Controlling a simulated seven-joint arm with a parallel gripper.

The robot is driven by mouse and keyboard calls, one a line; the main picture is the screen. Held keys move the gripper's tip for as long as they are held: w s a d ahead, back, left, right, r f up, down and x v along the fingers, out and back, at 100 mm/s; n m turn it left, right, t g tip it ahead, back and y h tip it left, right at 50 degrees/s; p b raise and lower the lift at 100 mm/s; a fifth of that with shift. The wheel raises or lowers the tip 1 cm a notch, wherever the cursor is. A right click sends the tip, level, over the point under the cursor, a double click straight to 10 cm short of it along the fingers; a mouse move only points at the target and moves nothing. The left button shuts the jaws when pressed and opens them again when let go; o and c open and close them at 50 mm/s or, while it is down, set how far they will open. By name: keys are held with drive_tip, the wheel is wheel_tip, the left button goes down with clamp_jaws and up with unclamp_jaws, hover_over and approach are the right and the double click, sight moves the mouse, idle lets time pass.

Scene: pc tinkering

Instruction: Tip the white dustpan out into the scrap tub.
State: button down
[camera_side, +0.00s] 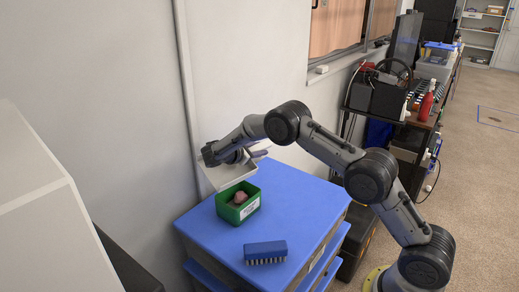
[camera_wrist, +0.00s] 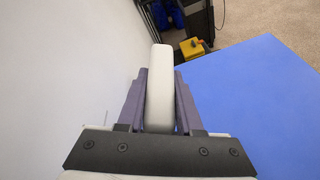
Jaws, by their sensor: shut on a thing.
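The white dustpan (camera_side: 232,176) is in the side view, tilted, just above and behind the green scrap tub (camera_side: 245,211). In the wrist view, its white handle (camera_wrist: 160,90) stands between the two purple fingers of my gripper (camera_wrist: 162,100), which is shut on it. My gripper also shows in the side view (camera_side: 257,154), at the dustpan's upper part. The tub stands upright on the blue worktop, with a white label on its front. A pinkish-brown lump (camera_side: 241,197) shows inside the tub. The inside of the pan is partly hidden by my arm.
The pale wall (camera_side: 150,120) rises close behind the worktop. The right part of the worktop is clear. A cluttered bench stands farther back.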

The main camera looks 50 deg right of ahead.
drive_tip(key=f+n+g, duration=0.1)
drive_tip(key=n+g, duration=0.1)
drive_tip(key=n, duration=0.1)
drive_tip(key=shift+w+f+n+y, duration=0.15)
drive_tip(key=shift+f+n+y, duration=0.15)
drive_tip(key=shift+f, duration=0.05)
idle(0.6)
